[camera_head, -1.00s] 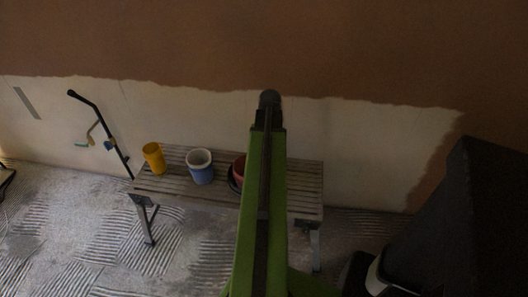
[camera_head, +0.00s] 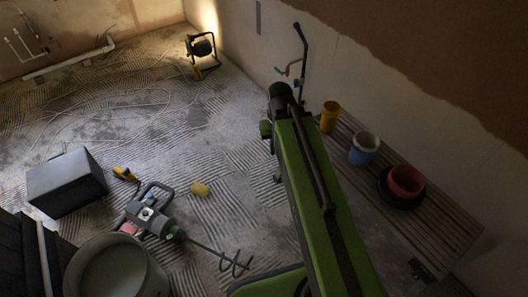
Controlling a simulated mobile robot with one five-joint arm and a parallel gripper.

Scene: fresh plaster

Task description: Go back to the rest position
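My green arm rises from the bottom of the head view and points up toward the wall. It ends in a dark cap, and no gripper fingers show. The arm stands in front of the left end of a slatted wooden bench (camera_head: 433,213). On the bench are a yellow cup (camera_head: 329,117), a blue and white bucket (camera_head: 364,147) and a red bowl (camera_head: 405,182) in a black dish. I see no object held at the arm's visible end.
A lamp (camera_head: 201,47) stands far back. Open floor lies between.

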